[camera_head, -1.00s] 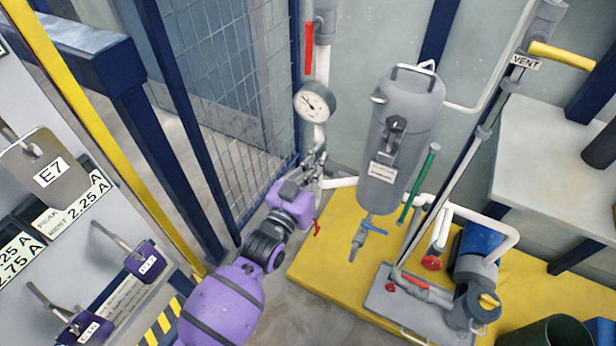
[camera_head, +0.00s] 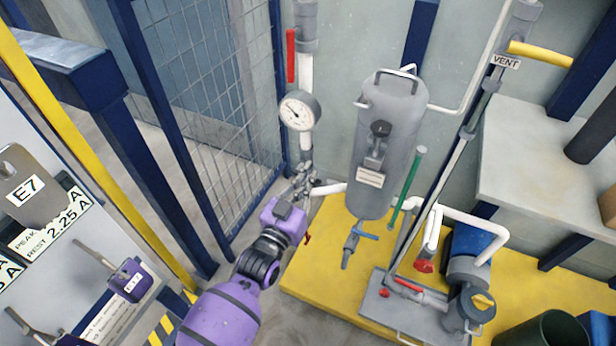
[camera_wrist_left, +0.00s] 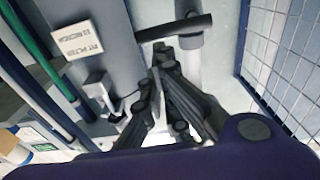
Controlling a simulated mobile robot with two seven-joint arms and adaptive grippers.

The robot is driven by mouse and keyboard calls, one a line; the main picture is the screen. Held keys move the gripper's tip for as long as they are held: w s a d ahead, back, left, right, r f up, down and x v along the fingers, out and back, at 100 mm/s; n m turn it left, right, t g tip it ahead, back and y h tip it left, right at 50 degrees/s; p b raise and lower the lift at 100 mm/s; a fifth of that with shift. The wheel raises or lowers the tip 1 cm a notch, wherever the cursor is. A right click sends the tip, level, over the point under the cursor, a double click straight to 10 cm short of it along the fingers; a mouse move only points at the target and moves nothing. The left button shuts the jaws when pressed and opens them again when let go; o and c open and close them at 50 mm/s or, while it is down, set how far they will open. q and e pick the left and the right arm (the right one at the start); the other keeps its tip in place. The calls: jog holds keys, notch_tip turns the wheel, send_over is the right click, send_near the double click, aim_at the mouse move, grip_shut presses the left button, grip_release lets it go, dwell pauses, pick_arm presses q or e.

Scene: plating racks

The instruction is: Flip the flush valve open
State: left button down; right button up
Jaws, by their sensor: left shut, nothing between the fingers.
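No label in view reads "flush", so I cannot tell which handle is the flush valve. My left gripper (camera_head: 304,178) is shut and empty, in front of the white pipe below the pressure gauge (camera_head: 297,110). Its closed dark fingers (camera_wrist_left: 156,88) fill the middle of the left wrist view. A dark bar-like shape (camera_wrist_left: 172,28) lies beyond the fingertips; I cannot tell what it is. Handles in view are a red one (camera_head: 291,55) above the gauge, a green one (camera_head: 408,190), a blue one (camera_head: 365,235) under the tank, and a small red one (camera_head: 307,238) partly hidden by my arm.
The grey tank (camera_head: 385,145) stands right of the gripper. A yellow handle (camera_head: 540,53) sits by the VENT label (camera_head: 506,61). A pump (camera_head: 475,260) stands on the yellow platform (camera_head: 335,275). The mesh fence (camera_head: 215,90) is close on the left.

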pick_arm(q)
jog(key=shift+s+d+f+m, duration=0.1)
jog(key=shift+d+f+m, duration=0.2)
jog(key=shift+m, duration=0.4)
notch_tip(320, 180, down, 8)
jog(key=a+m+g+h+b, duration=0.1)
jog(key=m+b, duration=0.2)
jog(key=m, duration=1.2)
jog(key=shift+m, duration=0.4)
pick_arm(e)
jog(key=f, duration=0.1)
jog(key=s+f, duration=0.1)
jog(key=shift+s+d+f, duration=0.2)
jog(key=shift+s+f, duration=0.1)
pick_arm(q)
jog(key=shift+w+f, duration=0.1)
jog(key=shift+w, duration=0.1)
pick_arm(e)
jog(key=shift+w, duration=0.5)
